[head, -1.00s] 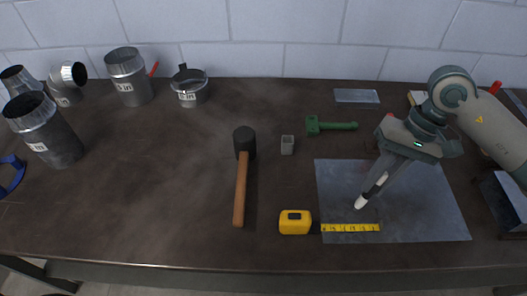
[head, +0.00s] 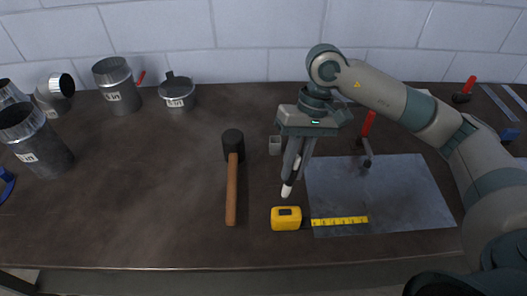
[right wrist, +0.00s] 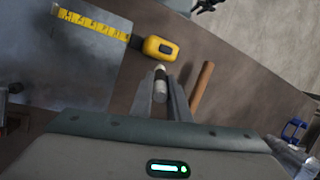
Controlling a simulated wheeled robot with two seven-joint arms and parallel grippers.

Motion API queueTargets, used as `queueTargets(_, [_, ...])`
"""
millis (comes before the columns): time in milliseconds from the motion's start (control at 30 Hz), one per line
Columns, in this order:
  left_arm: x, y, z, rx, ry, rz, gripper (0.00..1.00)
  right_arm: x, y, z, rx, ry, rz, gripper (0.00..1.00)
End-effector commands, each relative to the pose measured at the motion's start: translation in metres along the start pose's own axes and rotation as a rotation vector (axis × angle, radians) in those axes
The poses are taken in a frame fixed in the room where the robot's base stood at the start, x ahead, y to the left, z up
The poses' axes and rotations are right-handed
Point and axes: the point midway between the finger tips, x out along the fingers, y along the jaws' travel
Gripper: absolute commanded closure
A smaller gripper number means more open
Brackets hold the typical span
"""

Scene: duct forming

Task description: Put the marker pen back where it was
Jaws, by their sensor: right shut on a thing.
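The marker pen (head: 286,191) is white at its lower end with a dark part above, and points down. My right gripper (head: 291,178) is shut on it, above the bare table between the hammer and the metal sheet. In the right wrist view the pen (right wrist: 160,86) sits between the two fingers (right wrist: 166,98). A small grey square cup (head: 275,146) stands just behind and left of the gripper; I cannot tell whether anything is in it. My left gripper is not in view.
A yellow tape measure (head: 286,218) lies just in front of the pen, its tape across the metal sheet (head: 400,190). A mallet (head: 232,180) lies to the left. Metal duct pieces (head: 118,88) stand at the back left. A red-handled tool (head: 367,126) is right of the gripper.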

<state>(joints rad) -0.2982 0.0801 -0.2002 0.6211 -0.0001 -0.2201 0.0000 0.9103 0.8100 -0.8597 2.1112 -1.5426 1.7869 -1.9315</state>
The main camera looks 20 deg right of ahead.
Motion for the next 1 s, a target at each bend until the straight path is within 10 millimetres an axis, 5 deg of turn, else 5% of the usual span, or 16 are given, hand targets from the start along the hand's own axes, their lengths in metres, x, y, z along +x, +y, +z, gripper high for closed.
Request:
queueTargets(567, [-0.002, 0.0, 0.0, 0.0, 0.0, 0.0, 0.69, -0.003, 0.002, -0.002, 0.016, 0.009, 0.003, 1.0])
queueTargets(1000, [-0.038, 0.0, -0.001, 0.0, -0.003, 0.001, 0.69, -0.074, 0.053, -0.06, 0.564, 0.259, 0.114, 1.0])
